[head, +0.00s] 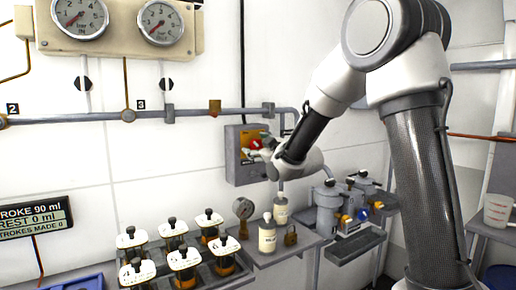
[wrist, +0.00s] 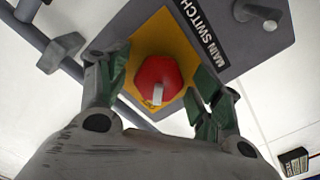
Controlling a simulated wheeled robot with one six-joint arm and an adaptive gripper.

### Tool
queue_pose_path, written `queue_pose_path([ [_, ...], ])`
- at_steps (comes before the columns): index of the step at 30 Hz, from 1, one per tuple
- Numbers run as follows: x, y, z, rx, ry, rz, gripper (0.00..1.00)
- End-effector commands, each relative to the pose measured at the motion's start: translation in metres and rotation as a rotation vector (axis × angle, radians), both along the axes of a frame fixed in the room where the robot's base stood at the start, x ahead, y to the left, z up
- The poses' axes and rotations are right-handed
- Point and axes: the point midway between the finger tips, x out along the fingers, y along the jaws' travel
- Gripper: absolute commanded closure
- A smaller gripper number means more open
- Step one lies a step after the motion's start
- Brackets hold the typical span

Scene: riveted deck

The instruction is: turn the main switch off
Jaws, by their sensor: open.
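The main switch is a red knob (wrist: 158,82) on a yellow plate (wrist: 152,42), on a grey wall box (head: 235,160) labelled MAIN SWITCH (wrist: 203,35). A pale pointer mark on the knob points toward the bottom of the wrist view. My gripper (wrist: 160,90) is open, with one green-padded finger on each side of the knob. Gaps show between the pads and the knob. In the head view the red knob (head: 255,144) is partly covered by my gripper (head: 261,153) in front of the box.
A pipe (head: 200,113) runs along the wall above the box. Below stand white bottles (head: 267,238), a small gauge (head: 242,208), a rack of capped jars (head: 173,240) and a grey pump unit (head: 328,205). A measuring jug (head: 498,210) stands at far right.

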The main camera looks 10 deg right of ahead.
Motion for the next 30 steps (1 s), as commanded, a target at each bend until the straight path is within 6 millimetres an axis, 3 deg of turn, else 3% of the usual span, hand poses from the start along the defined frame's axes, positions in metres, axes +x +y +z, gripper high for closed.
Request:
queue_pose_path([
  [8,-0.011,-0.004,0.001,0.000,-0.001,0.000,0.35],
  [21,-0.097,-0.032,0.001,0.000,-0.001,0.000,0.35],
  [30,-0.115,-0.037,0.000,0.000,0.000,0.000,0.35],
])
